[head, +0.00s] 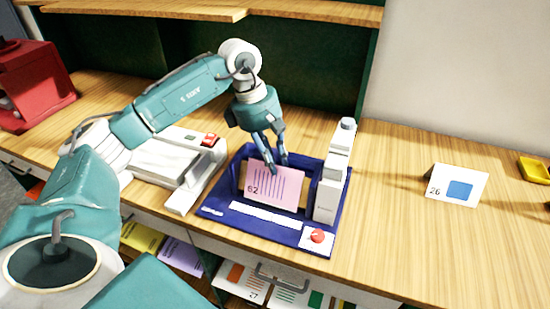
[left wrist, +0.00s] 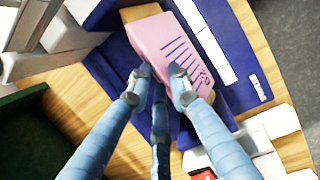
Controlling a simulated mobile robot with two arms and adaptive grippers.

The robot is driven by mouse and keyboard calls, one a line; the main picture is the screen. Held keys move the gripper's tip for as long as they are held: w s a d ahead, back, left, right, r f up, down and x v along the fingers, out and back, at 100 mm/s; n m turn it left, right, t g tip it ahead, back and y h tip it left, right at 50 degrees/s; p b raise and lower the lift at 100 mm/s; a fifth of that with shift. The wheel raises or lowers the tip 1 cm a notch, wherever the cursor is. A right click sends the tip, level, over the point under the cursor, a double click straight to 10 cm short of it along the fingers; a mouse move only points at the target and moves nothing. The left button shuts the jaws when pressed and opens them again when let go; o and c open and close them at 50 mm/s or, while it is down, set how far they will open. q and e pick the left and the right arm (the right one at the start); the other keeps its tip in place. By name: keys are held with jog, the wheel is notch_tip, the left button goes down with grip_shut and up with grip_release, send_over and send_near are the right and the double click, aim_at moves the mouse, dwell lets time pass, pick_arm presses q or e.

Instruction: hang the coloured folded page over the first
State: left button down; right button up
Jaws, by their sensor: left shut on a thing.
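The pink folded page (head: 272,186) with dark lines and the number 62 is at the blue machine (head: 236,222), its printed face towards me. My left gripper (head: 270,165) reaches down from above and is shut on the page's top fold. In the left wrist view the fingertips (left wrist: 163,78) meet at the edge of the pink page (left wrist: 185,50). A tan bar (left wrist: 141,12) shows beside the page. I cannot tell whether the page rests on it or whether another page lies beneath. My right gripper is not in view.
A white upright part (head: 333,175) stands close right of the page, with a red knob (head: 317,236) in front. A white device (head: 175,160) stands left.

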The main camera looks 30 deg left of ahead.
pick_arm(q)
jog(key=c, duration=1.5)
grip_release()
jog(key=v, duration=1.2)
jog(key=shift+s+f, duration=0.1)
